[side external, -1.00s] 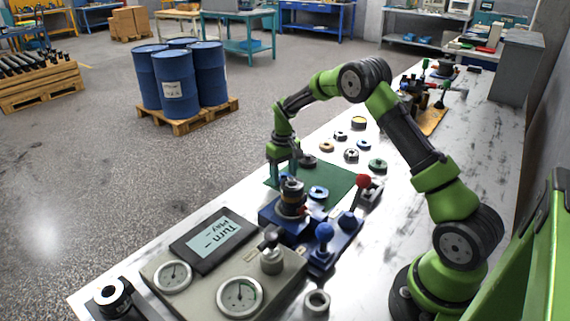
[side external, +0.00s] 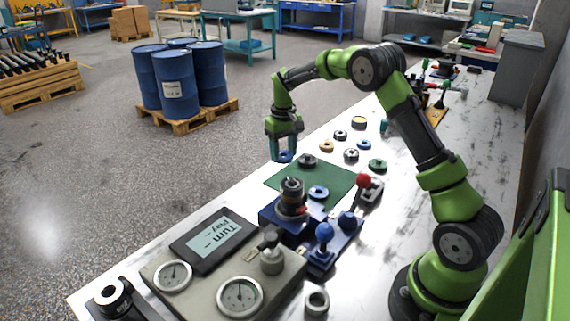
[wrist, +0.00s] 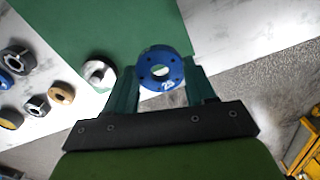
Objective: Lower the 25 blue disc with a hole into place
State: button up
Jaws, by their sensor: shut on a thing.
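My gripper (side external: 284,157) is shut on a blue disc with a hole (wrist: 164,69), held between its two teal fingers. A marking that looks like 25 shows on the disc's face in the wrist view. In the side view the held disc (side external: 286,156) shows between the fingertips, above the far left edge of the green mat (side external: 335,178). A dark cylindrical stack (side external: 292,190) stands upright on a blue base (side external: 275,219), in front of my gripper and apart from it.
A red-knobbed lever (side external: 364,182) and a gauge box (side external: 225,275) stand nearby.

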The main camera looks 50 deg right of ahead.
jog(key=shift+r, duration=1.1)
jog(key=shift+r, duration=0.1)
jog(key=shift+r, duration=0.7)
